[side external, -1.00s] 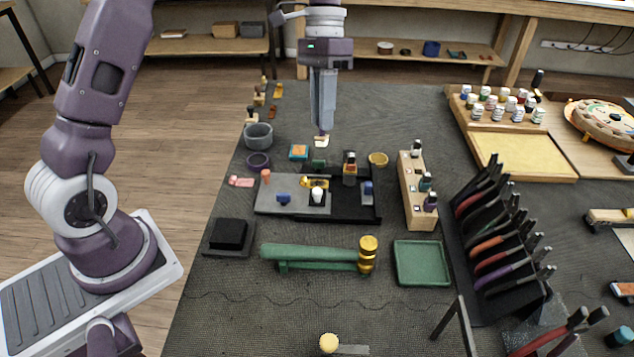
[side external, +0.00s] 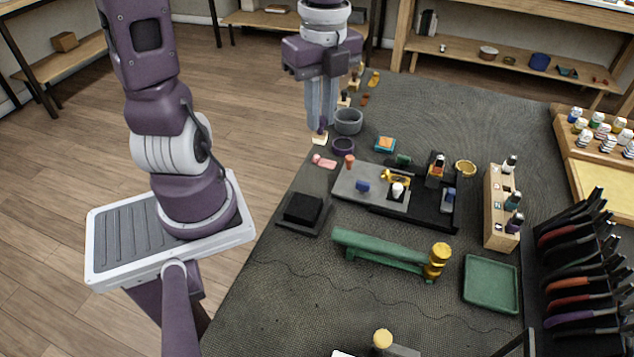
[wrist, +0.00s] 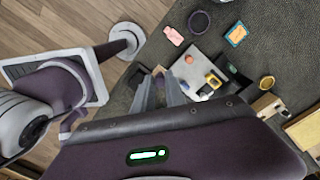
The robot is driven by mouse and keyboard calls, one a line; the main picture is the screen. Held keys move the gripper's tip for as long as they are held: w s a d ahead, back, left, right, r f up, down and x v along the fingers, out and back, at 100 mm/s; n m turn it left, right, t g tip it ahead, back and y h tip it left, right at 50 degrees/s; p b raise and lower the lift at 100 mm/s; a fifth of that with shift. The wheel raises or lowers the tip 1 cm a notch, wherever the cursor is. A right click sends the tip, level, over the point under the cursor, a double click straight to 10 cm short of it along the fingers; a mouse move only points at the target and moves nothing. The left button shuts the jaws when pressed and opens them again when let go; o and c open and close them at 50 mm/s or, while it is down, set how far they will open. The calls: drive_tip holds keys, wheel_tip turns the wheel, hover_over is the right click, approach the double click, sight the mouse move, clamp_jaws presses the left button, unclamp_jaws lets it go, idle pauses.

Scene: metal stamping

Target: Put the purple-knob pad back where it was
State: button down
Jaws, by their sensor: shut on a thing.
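My gripper (side external: 321,120) points down near the left edge of the work mat and is shut on the purple-knob pad (side external: 320,139), a small cream block with a dark purple knob. The pad hangs under the fingertips, left of the purple ring (side external: 343,146) and above the pink piece (side external: 323,161) in the picture. I cannot tell its exact height over the mat. Similar knobbed pads (side external: 344,100) stand in a row behind it along the left edge.
A grey cup (side external: 348,121) stands just right of my gripper. The stamping fixture (side external: 350,187), a black block (side external: 303,208), a green stand (side external: 380,247), a green tray (side external: 491,283) and a wooden bottle rack (side external: 498,225) lie nearer or to the right.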

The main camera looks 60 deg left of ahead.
drive_tip(key=shift+s+f, duration=0.25)
drive_tip(key=shift+s, duration=0.1)
drive_tip(key=shift+m, duration=0.3)
wheel_tip(320, 180, down, 10)
drive_tip(key=shift+f, duration=0.1)
drive_tip(key=c, duration=1.4)
unclamp_jaws()
drive_tip(key=shift+o, duration=0.2)
